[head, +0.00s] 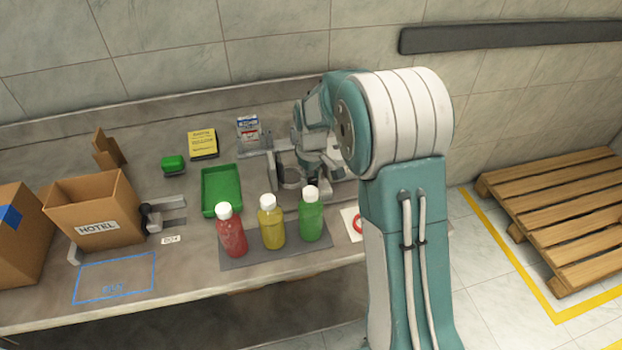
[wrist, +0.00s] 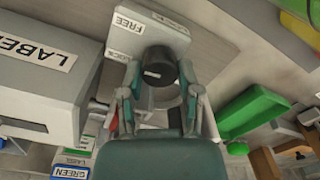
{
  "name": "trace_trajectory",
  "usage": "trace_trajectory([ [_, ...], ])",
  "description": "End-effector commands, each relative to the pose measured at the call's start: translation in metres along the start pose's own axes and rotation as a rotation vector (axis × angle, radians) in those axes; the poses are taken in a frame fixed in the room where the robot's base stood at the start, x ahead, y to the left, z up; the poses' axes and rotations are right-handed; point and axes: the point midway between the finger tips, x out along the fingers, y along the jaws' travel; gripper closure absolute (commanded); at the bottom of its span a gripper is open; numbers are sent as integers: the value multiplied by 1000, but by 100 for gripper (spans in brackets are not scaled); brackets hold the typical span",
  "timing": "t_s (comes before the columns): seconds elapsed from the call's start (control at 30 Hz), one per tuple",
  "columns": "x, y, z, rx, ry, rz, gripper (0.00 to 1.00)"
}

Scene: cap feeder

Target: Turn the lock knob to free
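The lock knob (wrist: 160,66) is a dark round knob with a short white mark on its lower left part. It stands on a light plate (wrist: 165,35) that carries a FREE label (wrist: 130,22) and, lower down, a LOCK label (wrist: 118,56). The white mark lies at about the LOCK label's side. My gripper (wrist: 159,75) is open, with one finger on each side of the knob and small gaps visible; I cannot tell whether either finger touches it. In the head view my gripper (head: 298,178) is small and the knob cannot be made out.
A grey housing marked LABEL (wrist: 40,70) stands close on the left in the wrist view. In the head view, red (head: 231,232), yellow (head: 271,224) and green (head: 311,216) bottles stand in front of my gripper, with a green tray (head: 206,208) to the left.

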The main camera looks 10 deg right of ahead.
Motion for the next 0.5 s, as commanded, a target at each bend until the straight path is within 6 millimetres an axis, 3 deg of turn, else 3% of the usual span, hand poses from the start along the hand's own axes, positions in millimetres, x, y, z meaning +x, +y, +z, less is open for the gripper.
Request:
trace_trajectory([
  [0.27,2,-1,-1,37,2,-8,100],
  [0.5,2,0,0,249,5,-7,100],
])
